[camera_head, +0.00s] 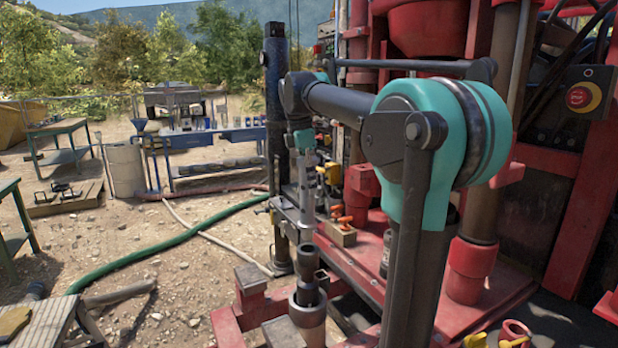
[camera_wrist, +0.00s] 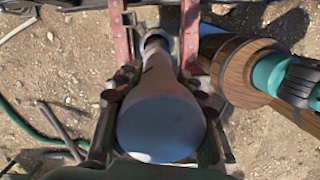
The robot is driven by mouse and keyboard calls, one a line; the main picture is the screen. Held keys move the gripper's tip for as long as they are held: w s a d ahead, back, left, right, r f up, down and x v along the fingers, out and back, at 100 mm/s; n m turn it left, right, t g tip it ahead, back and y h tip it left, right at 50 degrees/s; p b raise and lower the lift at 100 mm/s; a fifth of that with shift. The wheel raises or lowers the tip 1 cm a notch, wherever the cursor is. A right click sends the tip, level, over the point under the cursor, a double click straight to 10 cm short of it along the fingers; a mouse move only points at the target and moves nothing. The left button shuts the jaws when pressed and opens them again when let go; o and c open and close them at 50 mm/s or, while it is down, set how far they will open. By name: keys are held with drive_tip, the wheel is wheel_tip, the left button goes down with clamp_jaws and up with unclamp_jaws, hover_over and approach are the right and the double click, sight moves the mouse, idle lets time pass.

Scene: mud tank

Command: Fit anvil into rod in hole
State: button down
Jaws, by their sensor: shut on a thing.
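My gripper (camera_head: 304,226) is shut on the anvil (camera_head: 307,260), a dark grey metal cylinder held upright below the fingers. In the wrist view the anvil (camera_wrist: 160,125) fills the middle, its broad rounded end near the camera and its narrower part pointing away. The gripper's fingers (camera_wrist: 160,85) lie on both sides of it. The rod in the hole (camera_head: 308,312) is a dark, thick round piece between red clamp beams, directly below the anvil. The anvil's lower end lines up with it closely. I cannot tell whether they touch or how deep the anvil sits.
Red clamp beams (camera_head: 252,290) flank the hole. The red rig (camera_head: 475,260) stands close on the right, with a dark vertical post (camera_head: 277,120) behind the gripper. A green hose (camera_head: 165,245) crosses the gravel at left. A blue bench (camera_head: 210,140) stands farther back.

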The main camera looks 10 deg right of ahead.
sight(302, 158)
drive_tip(key=shift+f, duration=3.65)
drive_tip(key=c, duration=0.8)
unclamp_jaws()
drive_tip(key=shift+c, duration=0.2)
drive_tip(key=r, duration=0.4)
drive_tip(key=a+r, duration=0.1)
drive_tip(key=r, duration=0.7)
drive_tip(key=shift+s+a, duration=0.1)
drive_tip(key=shift+a, duration=0.3)
drive_tip(key=shift+s+f, duration=0.1)
